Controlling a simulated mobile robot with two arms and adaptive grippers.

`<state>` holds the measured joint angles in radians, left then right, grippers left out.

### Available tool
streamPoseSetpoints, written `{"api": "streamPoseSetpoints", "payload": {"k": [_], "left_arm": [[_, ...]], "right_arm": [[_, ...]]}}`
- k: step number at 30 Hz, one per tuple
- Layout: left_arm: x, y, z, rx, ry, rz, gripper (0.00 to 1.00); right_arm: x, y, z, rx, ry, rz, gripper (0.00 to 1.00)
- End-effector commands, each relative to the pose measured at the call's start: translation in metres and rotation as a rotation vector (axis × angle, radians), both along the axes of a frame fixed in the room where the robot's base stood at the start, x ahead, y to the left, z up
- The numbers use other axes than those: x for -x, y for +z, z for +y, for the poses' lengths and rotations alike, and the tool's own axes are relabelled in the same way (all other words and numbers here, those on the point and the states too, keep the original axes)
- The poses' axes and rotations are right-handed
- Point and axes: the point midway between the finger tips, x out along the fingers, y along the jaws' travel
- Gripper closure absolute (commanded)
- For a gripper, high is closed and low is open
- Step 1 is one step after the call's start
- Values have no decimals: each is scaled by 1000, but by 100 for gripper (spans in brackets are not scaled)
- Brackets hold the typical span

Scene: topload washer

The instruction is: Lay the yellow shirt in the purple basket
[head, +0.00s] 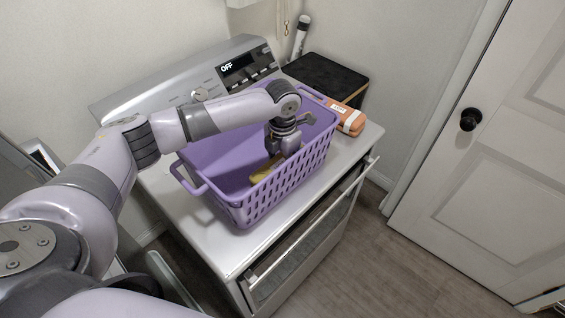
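The purple basket (236,201) stands on the white top of an appliance. The yellow shirt (263,171) shows as a small yellow patch inside the basket, below and beside my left gripper. My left gripper (279,153) reaches down into the basket from above, near its right end. The gripper's fingertips are close to or touching the shirt, but whether they are open or shut on it is hard to see. Part of the shirt is hidden by the gripper and the basket wall. My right gripper is out of view.
The appliance (222,254) has a back control panel (240,66) reading OFF. Orange bundles (350,119) lie by the basket's far right corner, near a black-topped box (322,76). A white door (500,150) stands at right. The floor (400,265) in front is clear.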

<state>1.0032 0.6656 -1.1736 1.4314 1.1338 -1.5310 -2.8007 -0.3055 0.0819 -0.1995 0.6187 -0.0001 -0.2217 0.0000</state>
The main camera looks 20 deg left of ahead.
Motion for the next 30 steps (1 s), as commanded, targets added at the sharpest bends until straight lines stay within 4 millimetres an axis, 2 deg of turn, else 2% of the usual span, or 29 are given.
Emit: {"api": "streamPoseSetpoints", "payload": {"k": [10,14,17,24,30], "left_arm": [[0,1,0,0,0,0,35],[-1,7,0,1,0,-2,35],[-1,20,0,1,0,-4,35],[-1,72,0,2,0,-6,35],[-1,107,0,1,0,-3,35]], "right_arm": [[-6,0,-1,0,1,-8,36],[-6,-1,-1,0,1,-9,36],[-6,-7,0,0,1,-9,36],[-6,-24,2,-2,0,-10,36],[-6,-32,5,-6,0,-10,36]]}}
